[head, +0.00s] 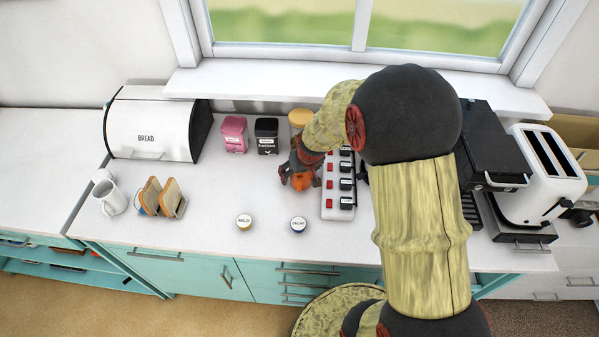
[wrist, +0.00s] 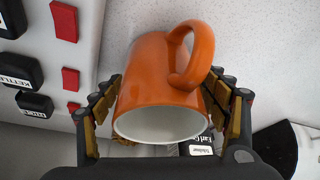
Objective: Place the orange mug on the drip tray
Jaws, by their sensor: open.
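The orange mug (head: 301,181) stands on the white counter just left of the power strip. In the wrist view the mug (wrist: 155,75) lies between the fingers of my gripper (wrist: 165,92), with its handle toward the top right and its pale mouth facing the camera. My gripper (head: 300,172) is open, one finger on each side of the mug; whether the pads touch it I cannot tell. A dark ribbed surface, which looks like the drip tray (head: 470,209), shows at the black machine (head: 490,145), partly hidden by my arm.
The power strip (head: 338,190) with red switches and black plugs is close to the mug's right. Pink (head: 234,134) and black (head: 266,135) canisters stand behind. A white toaster (head: 541,170) stands at the right.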

